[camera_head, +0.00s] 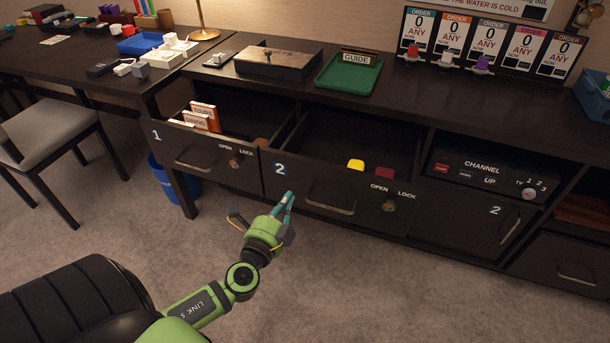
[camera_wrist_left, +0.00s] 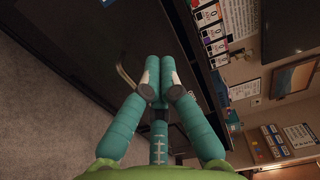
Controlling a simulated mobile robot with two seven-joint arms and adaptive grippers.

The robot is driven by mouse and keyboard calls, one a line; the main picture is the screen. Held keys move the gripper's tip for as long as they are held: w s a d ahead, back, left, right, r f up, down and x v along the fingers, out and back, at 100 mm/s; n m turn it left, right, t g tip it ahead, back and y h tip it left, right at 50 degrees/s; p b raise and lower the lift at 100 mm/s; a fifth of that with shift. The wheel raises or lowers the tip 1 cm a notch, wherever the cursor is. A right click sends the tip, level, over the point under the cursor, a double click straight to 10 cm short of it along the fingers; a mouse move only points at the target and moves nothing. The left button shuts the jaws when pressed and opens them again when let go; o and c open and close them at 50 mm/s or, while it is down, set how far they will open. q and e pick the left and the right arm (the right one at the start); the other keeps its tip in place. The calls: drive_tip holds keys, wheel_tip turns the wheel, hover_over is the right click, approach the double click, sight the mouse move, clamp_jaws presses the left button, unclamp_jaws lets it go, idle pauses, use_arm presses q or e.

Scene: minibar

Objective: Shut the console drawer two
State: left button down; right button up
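Console drawer two (camera_head: 280,180) is the dark drawer front marked 2 at the middle of the head view. It stands pulled out, with its inside showing. A yellow item (camera_head: 356,165) and a red item (camera_head: 384,172) lie in it. Its handle (camera_head: 330,203) shows on the front, and a curved metal handle (camera_wrist_left: 126,72) shows left of the fingers in the wrist view. My left gripper (camera_head: 289,197) is in front of the drawer's left part, left of the handle. Its teal fingers (camera_wrist_left: 160,77) are drawn together, with nothing seen between them. Contact with the front cannot be told. My right gripper is out of view.
Drawer one (camera_head: 190,150) to the left also stands open, with books (camera_head: 203,115) in it. A lock knob (camera_head: 388,205) sits on drawer two's front. A chair (camera_head: 55,150) and a blue bin (camera_head: 172,178) stand left. Carpet in front is clear.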

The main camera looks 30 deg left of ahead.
sight(307, 165)
use_arm(q)
drive_tip(key=x, duration=1)
drive_tip(key=shift+w+d+p, duration=0.15)
drive_tip(key=shift+p, duration=0.25)
drive_tip(key=shift+w, duration=0.25)
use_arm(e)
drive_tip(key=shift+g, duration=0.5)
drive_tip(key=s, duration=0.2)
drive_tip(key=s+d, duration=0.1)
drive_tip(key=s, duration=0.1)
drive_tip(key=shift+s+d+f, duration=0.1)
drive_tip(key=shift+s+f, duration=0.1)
